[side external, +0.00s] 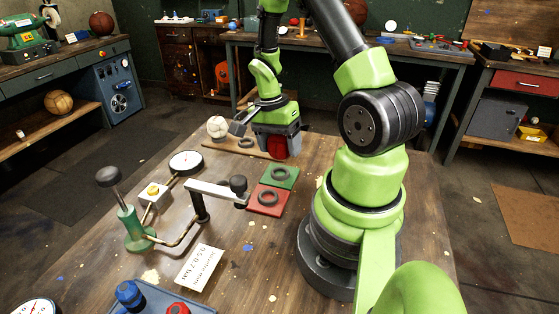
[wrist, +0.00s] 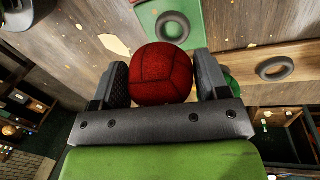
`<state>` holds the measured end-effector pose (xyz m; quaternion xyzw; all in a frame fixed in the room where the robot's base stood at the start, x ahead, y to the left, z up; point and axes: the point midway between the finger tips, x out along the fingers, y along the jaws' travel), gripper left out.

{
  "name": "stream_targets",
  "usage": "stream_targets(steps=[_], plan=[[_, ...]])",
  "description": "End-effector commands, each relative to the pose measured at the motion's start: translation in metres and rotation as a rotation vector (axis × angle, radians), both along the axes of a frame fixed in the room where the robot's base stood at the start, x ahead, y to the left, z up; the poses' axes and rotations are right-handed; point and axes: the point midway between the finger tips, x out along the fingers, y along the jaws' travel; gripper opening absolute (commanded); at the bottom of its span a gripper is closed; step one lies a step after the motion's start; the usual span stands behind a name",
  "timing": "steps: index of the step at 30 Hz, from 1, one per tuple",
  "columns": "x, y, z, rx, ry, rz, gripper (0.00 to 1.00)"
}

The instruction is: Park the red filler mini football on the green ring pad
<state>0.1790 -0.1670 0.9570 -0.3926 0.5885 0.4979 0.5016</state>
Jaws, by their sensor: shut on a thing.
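The red ball (side external: 278,147) is held between the two fingers of my gripper (side external: 279,146). In the wrist view the red ball (wrist: 162,78) sits between the dark finger pads of my gripper (wrist: 163,82), touched on both sides. The green ring pad (side external: 293,177) lies on the table in front of the ball in the side view, its dark ring empty. The green pad (wrist: 191,12) also shows in the wrist view just beyond the ball, which hides part of it. The ball is apart from the ring; its height above the table is hard to tell.
The red ring pad (side external: 268,207) adjoins the green one, its ring empty. A white ball (side external: 217,126) rests on a wooden board (side external: 216,145) with another ring.

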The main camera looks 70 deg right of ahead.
Motion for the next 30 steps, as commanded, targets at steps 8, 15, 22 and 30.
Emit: stream_targets(steps=[8, 15, 22, 30], plan=[[0.000, 0.001, -0.037, 0.002, 0.003, 0.004, 0.42], [0.001, 0.000, -0.043, -0.001, -0.002, 0.003, 0.42], [0.000, 0.000, -0.046, 0.000, -0.001, 0.004, 0.42], [0.000, 0.000, -0.045, 0.000, -0.001, 0.004, 0.94]])
